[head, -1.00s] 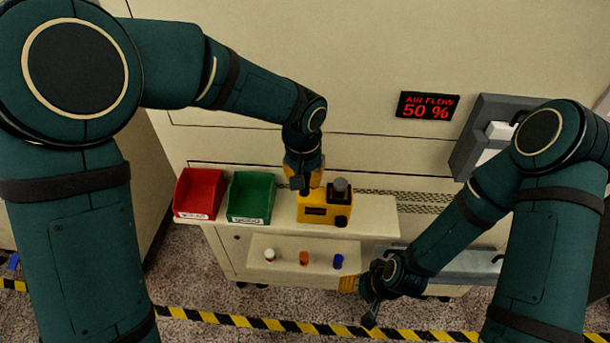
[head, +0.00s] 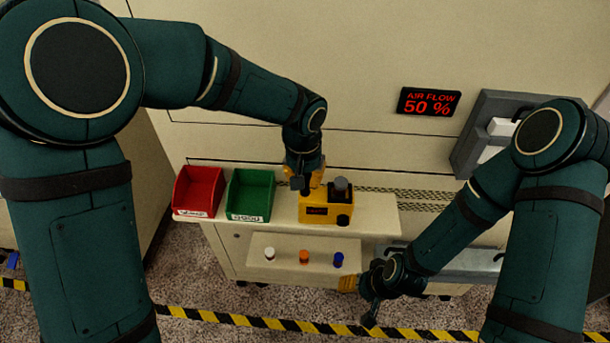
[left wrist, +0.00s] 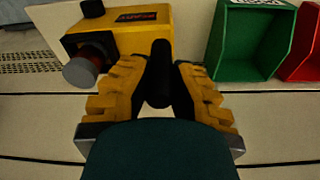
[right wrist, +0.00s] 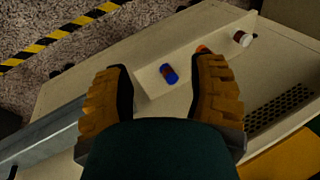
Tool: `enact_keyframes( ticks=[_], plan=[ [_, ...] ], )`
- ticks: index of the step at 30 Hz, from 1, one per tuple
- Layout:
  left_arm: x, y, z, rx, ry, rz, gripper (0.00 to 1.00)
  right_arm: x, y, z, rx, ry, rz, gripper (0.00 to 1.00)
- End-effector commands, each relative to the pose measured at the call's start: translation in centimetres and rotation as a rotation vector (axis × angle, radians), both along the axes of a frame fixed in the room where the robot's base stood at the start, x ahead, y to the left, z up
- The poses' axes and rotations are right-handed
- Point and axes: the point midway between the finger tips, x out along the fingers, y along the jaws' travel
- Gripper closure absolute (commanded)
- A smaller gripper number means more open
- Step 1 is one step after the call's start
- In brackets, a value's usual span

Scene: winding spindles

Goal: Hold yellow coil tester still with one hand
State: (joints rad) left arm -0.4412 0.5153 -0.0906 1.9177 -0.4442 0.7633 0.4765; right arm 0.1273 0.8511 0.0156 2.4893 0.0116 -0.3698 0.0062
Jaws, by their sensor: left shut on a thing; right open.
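The yellow coil tester (head: 318,211) stands on the bench's upper shelf, with a grey knob on top and a small red-lit display. It also shows in the left wrist view (left wrist: 145,30). My left gripper (head: 304,184) is at its left part, shut on a black upright grip (left wrist: 160,75) that appears to belong to the tester. Its foot is hidden in the head view. My right gripper (head: 358,288) is open and empty by the lower shelf's right end. In the right wrist view, a blue spindle (right wrist: 169,73) shows beyond its spread fingers (right wrist: 165,90).
A red bin (head: 198,192) and a green bin (head: 250,195) stand left of the tester. White (head: 270,254), orange (head: 304,257) and blue (head: 338,260) spindles stand on the lower shelf. A wall display (head: 428,102) reads AIR FLOW 50 %.

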Motion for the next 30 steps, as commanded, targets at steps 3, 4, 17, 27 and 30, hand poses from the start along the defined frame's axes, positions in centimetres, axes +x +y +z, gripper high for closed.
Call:
enact_keyframes(
  ticks=[3, 4, 17, 27, 30],
  plan=[
    [-0.04, 0.02, -0.07, 0.001, 0.002, 0.000, 1.00, 0.00, 0.00, 0.00, 0.000, 0.000, 0.000, 0.62],
    [-0.04, 0.02, -0.07, 0.001, 0.002, 0.000, 1.00, 0.00, 0.00, 0.00, 0.000, 0.000, 0.000, 0.72],
    [-0.03, 0.01, -0.03, 0.000, 0.001, 0.000, 1.00, 0.00, 0.00, 0.00, 0.000, 0.000, 0.000, 1.00],
    [-0.01, -0.01, -0.01, 0.000, 0.000, 0.000, 1.00, 0.00, 0.00, 0.00, 0.000, 0.000, 0.000, 1.00],
    [-0.01, -0.01, -0.01, 0.000, 0.000, 0.000, 1.00, 0.00, 0.00, 0.00, 0.000, 0.000, 0.000, 1.00]
  ],
)
